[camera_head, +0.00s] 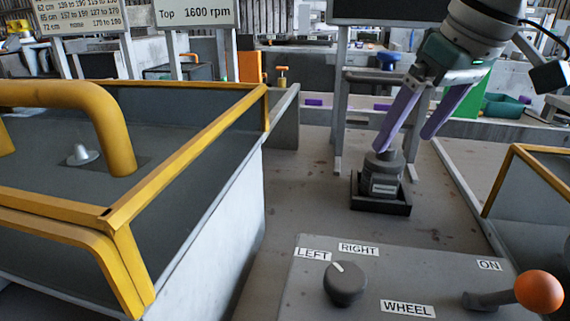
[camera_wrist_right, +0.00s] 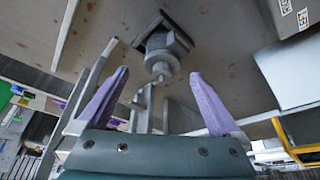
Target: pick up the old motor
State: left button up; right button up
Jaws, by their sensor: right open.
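The old motor (camera_head: 383,174) is a dark grey cylinder with a pale label. It stands upright in a black square tray (camera_head: 380,206) on the grey surface, right of centre in the head view. My right gripper (camera_head: 408,143) is open, its two purple fingers pointing down at the motor's top. In the head view the left finger overlaps the motor's upper edge; I cannot tell whether they touch. In the right wrist view the motor (camera_wrist_right: 161,66) shows beyond the open fingertips (camera_wrist_right: 160,75), roughly centred between them, with a gap on both sides. My left gripper is not in view.
A control panel (camera_head: 395,285) with a dark knob (camera_head: 345,284) and an orange-ended lever (camera_head: 538,291) stands in front. A yellow-railed enclosure (camera_head: 190,155) fills the left. Another yellow-edged frame (camera_head: 500,180) is at the right. Grey uprights (camera_head: 340,120) stand behind the motor.

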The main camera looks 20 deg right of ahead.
aim_at(395, 150)
jog(key=shift+x, duration=1)
jog(key=b+x, duration=0.1)
jog(key=x, duration=0.4)
jog(key=shift+w+a+f, duration=0.1)
jog(key=shift+a, duration=0.05)
jog(key=shift+c, duration=0.2)
grip_shut()
